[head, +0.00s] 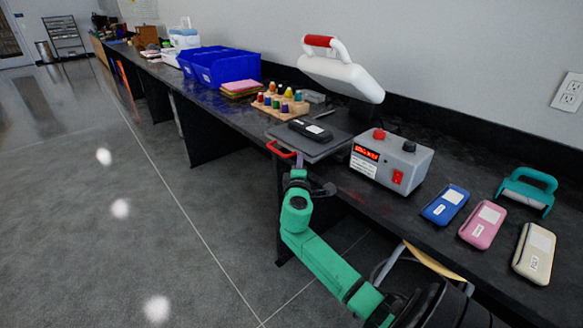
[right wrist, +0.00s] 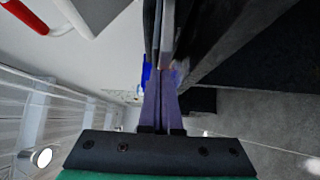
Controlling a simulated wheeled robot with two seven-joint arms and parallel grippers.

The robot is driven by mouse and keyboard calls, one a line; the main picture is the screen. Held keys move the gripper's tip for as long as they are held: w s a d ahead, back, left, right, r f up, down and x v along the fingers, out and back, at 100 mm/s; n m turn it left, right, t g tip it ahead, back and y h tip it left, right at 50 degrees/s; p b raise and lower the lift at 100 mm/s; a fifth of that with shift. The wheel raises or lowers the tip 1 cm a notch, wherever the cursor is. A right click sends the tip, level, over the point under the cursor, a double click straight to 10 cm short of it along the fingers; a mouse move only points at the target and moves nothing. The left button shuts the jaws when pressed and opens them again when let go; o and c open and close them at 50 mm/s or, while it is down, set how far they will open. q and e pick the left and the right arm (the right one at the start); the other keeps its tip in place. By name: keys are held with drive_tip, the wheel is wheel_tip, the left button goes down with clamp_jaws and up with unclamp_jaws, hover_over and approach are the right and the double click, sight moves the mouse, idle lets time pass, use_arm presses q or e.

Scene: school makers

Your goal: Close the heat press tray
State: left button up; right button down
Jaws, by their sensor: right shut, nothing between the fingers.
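The heat press has a white upper platen (head: 341,75) that is raised, with a red-gripped handle (head: 318,41). Its grey tray (head: 328,148) lies low and sticks out toward the counter's front edge. The tray has a red handle (head: 280,150) at its front, and a dark flat object (head: 310,130) lies on it. My right gripper (head: 300,160) is at the counter edge just beside the red handle; I cannot tell whether it touches. Its purple fingers (right wrist: 165,100) are shut together with nothing between them in the right wrist view. My left gripper is not in view.
A grey control box (head: 415,165) stands right of the tray. Blue (head: 445,205), pink (head: 482,225) and cream (head: 535,250) cases and a teal-handled tool (head: 527,190) lie further right. A wooden rack of colored bottles (head: 280,103) and blue bins (head: 225,68) stand left. The floor is clear.

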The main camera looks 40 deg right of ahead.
sight(331, 145)
drive_tip(key=d+b, duration=0.2)
drive_tip(key=d, duration=0.7)
drive_tip(key=shift+s+d+f, duration=0.1)
drive_tip(key=shift+s+d, duration=0.05)
drive_tip(key=shift+d, duration=0.2)
drive_tip(key=shift+d+b, duration=0.35)
drive_tip(key=shift+d, duration=1.55)
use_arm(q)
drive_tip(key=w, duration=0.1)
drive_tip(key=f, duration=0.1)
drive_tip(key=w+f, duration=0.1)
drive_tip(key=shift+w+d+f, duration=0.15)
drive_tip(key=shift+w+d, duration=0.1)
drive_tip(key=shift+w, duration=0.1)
use_arm(e)
drive_tip(key=shift+s+r, duration=0.1)
drive_tip(key=shift+r, duration=0.2)
drive_tip(key=shift+d, duration=0.1)
